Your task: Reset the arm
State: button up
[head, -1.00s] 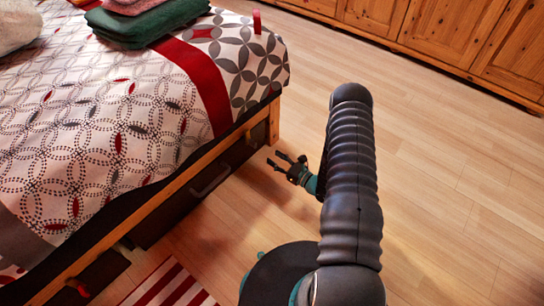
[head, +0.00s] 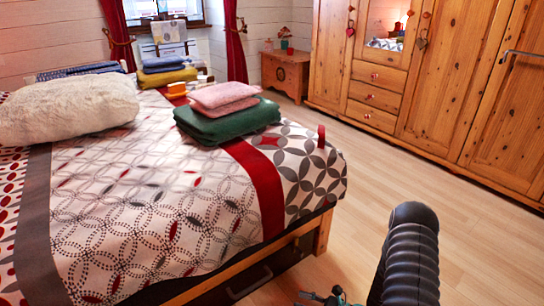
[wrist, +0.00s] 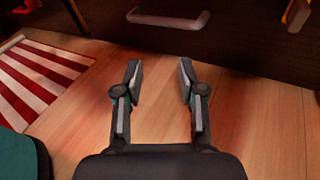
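My gripper (wrist: 160,82) is open and empty in the wrist view, its two fingers apart over bare wooden floor. It faces the dark drawer front (wrist: 240,38) under the bed, with a grey handle (wrist: 168,18) beyond the fingertips. In the head view my gripper (head: 322,298) shows only in part at the bottom edge, low beside the bed. My arm (head: 408,262) rises at the lower right of the head view; its lower part is cut off by the frame.
The bed (head: 150,215) fills the left, with folded towels (head: 228,120) and a pillow (head: 66,108) on it. A wooden wardrobe (head: 440,80) stands at the right. A striped rug (wrist: 45,80) lies by the drawer. Floor (head: 390,165) between bed and wardrobe is clear.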

jog(key=s+d+r+n+h+p, duration=0.1)
jog(key=s+r+n+h, duration=0.4)
jog(key=r, duration=1.1)
jog(key=s+d+r+n+h+p, duration=0.1)
jog(key=s+d+r+n+h, duration=0.1)
jog(key=s+r+n+h, duration=0.3)
jog(key=s+d+r+n+g+h+p, duration=0.1)
jog(key=s+r+n+h, duration=0.3)
jog(key=s+r+n, duration=0.7)
notch_tip(320, 180, up, 17)
jog(key=d+n+p, duration=0.1)
jog(key=n, duration=0.2)
jog(key=shift+h, duration=0.4)
